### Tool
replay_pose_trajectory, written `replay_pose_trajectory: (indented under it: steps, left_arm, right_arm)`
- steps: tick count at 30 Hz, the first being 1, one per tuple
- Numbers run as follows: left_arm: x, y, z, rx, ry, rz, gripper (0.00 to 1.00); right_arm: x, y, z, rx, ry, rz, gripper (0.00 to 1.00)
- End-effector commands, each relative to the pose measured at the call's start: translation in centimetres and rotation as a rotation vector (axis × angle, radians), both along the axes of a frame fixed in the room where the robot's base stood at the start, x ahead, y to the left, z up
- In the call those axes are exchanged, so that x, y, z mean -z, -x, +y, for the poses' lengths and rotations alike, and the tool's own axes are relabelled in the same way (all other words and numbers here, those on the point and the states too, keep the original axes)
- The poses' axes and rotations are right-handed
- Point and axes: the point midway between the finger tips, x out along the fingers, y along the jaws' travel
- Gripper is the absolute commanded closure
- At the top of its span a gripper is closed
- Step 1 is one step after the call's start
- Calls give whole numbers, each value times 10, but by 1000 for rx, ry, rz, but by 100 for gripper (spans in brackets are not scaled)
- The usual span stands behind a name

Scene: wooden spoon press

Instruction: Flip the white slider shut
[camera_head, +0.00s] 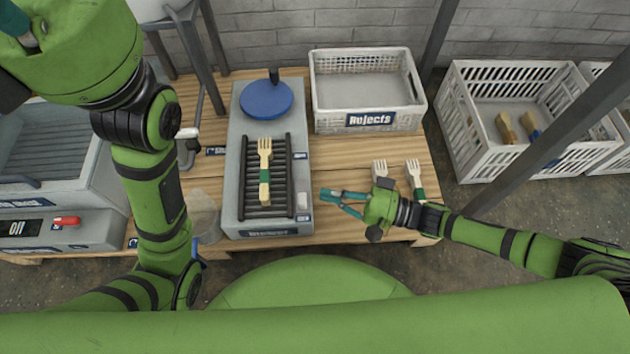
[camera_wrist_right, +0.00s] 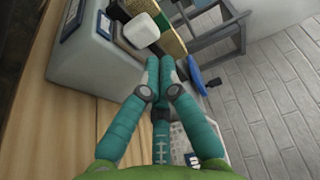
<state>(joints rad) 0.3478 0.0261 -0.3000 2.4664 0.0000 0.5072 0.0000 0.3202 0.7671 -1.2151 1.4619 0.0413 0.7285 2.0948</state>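The white slider (camera_head: 302,198) is a small pale block at the right front edge of the grey press (camera_head: 233,190). In the right wrist view the white slider (camera_wrist_right: 141,31) shows just beyond my fingertips, with a small gap in the picture. My right gripper (camera_head: 325,194) is to the right of the slider, its teal fingers pointing left towards it. In the wrist view the right fingertips (camera_wrist_right: 159,60) are together with nothing between them. A wooden fork with a green band (camera_head: 265,172) lies on the press's black bars. My left gripper (camera_head: 14,20) is only partly visible at the top left corner.
A white Rejects crate (camera_head: 368,118) stands behind on the wooden table (camera_head: 335,165). Two forks (camera_head: 414,173) lie near my right wrist. A round blue lid (camera_head: 266,99) is at the back of the press.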

Motion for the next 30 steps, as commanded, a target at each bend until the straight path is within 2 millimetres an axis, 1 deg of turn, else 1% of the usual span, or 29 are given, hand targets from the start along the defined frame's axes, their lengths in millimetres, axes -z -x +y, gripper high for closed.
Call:
replay_pose_trajectory:
  steps: [1, 6, 9, 12, 17, 30]
  left_arm:
    - [0, 0, 0, 0, 0, 0, 52]
    - [0, 0, 0, 0, 0, 0, 52]
    - [0, 0, 0, 0, 0, 0, 52]
    - [0, 0, 0, 0, 0, 0, 52]
    - [0, 0, 0, 0, 0, 0, 52]
    - [0, 0, 0, 0, 0, 0, 52]
  right_arm:
    - [0, 3, -13, 4, 3, 0, 100]
    - [-1, 12, -45, 6, 1, -2, 100]
    - [-2, 17, -59, 7, -1, -3, 100]
    - [-2, 20, -68, 7, -1, -3, 100]
    - [-3, 21, -73, 6, -3, -5, 100]
    - [-3, 21, -73, 7, -3, -5, 100]
